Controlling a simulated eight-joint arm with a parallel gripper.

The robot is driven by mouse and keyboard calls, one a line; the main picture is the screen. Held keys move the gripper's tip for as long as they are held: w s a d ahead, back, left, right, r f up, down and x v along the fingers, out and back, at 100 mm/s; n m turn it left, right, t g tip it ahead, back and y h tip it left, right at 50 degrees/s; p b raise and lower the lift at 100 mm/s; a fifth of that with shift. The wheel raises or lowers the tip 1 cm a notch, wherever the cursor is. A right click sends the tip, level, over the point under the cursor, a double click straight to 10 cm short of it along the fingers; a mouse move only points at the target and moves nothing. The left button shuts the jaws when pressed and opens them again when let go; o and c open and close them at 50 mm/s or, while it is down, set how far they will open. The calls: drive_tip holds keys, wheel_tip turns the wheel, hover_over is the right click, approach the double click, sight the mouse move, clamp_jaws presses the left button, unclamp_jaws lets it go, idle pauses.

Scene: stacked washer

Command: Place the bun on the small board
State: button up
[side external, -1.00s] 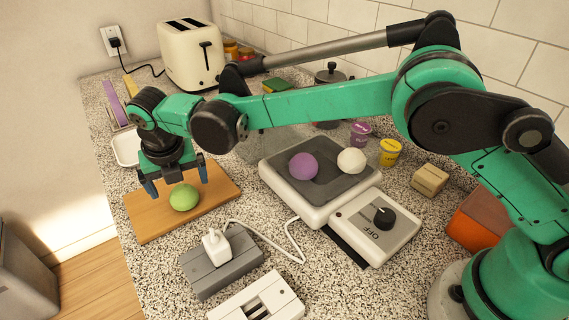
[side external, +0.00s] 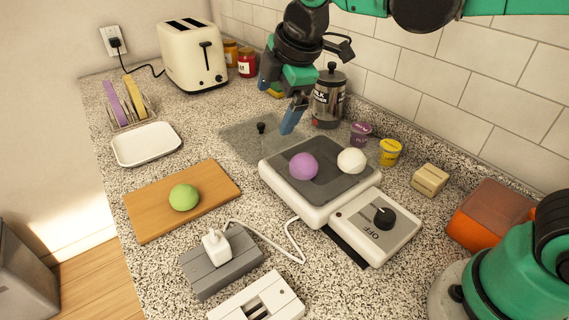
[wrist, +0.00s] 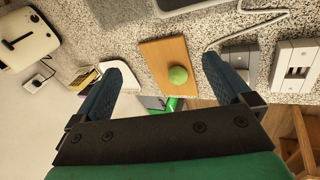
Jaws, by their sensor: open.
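A wooden board (side external: 222,182) lies flat on the counter at left. A green round bun-like ball (side external: 184,197) rests on it, and no finger touches it. The board (wrist: 156,56) and the green ball (wrist: 177,75) also show in the wrist view. A purple ball (side external: 303,166) and a white ball (side external: 351,161) rest on the dark plate of a white appliance (side external: 315,207). I cannot tell which ball the task calls the bun. My gripper (side external: 277,99) is open and empty, raised behind the appliance; its open fingers (wrist: 164,72) show in the wrist view.
A white tray (side external: 147,145), a rack with coloured plates (side external: 134,98) and a toaster (side external: 193,55) stand behind the board. A dark-lidded press (side external: 329,97) and small tubs (side external: 390,152) stand near the wall. A grey socket block (side external: 222,270) sits in front.

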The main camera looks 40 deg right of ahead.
drive_tip(key=s+d+f+m, duration=0.1)
drive_tip(key=s+d+m, duration=0.2)
drive_tip(key=m, duration=0.2)
drive_tip(key=s+d+f+m+t, duration=0.1)
drive_tip(key=s+d+f+m, duration=0.1)
drive_tip(key=m, duration=0.3)
drive_tip(key=s+d+f+m+t, duration=0.1)
drive_tip(key=s+d+f+m, duration=0.1)
drive_tip(key=s+d+m, duration=0.2)
drive_tip(key=shift+s+f+m, duration=0.1)
drive_tip(key=shift+s+m, duration=0.15)
drive_tip(key=shift+m, duration=0.75)
